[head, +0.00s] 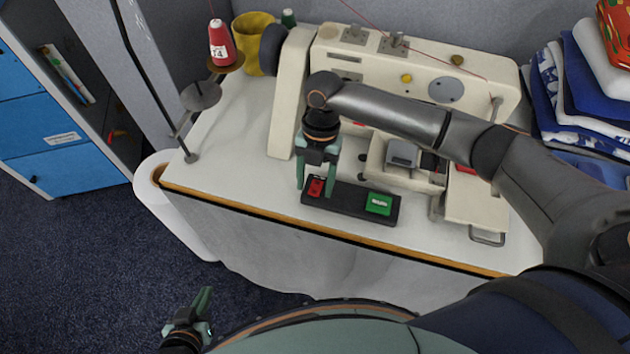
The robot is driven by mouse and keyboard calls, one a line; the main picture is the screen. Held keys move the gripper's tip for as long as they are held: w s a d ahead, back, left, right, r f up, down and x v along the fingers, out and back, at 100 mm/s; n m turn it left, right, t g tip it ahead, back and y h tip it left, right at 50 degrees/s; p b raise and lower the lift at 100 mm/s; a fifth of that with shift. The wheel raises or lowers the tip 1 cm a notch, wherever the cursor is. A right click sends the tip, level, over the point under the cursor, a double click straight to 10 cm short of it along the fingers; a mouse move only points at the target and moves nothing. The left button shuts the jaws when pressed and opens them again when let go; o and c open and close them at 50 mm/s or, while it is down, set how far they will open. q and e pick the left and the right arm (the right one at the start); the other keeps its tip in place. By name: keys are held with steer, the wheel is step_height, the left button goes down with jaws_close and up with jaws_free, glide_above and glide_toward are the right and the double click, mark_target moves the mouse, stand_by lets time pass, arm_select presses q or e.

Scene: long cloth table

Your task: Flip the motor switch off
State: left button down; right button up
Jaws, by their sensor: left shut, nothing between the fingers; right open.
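The motor switch is a black box (347,198) at the front edge of the table, with a red button (315,188) on its left and a green button (378,204) on its right. My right gripper (317,180) reaches over from the right and points down at the red end of the box. Its fingers are open, one on either side of the red button in the picture. I cannot tell whether they touch the box. My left gripper (203,302) is shut and empty, low at the lower left, away from the table.
A cream sewing machine (340,62) stands behind the switch, partly hidden by my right arm. Folded cloths (570,90) lie at the right. The tabletop's left part is clear.

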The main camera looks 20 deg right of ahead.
mark_target(319, 181)
steer(key=v, duration=1.2)
steer(key=shift+b, duration=0.3)
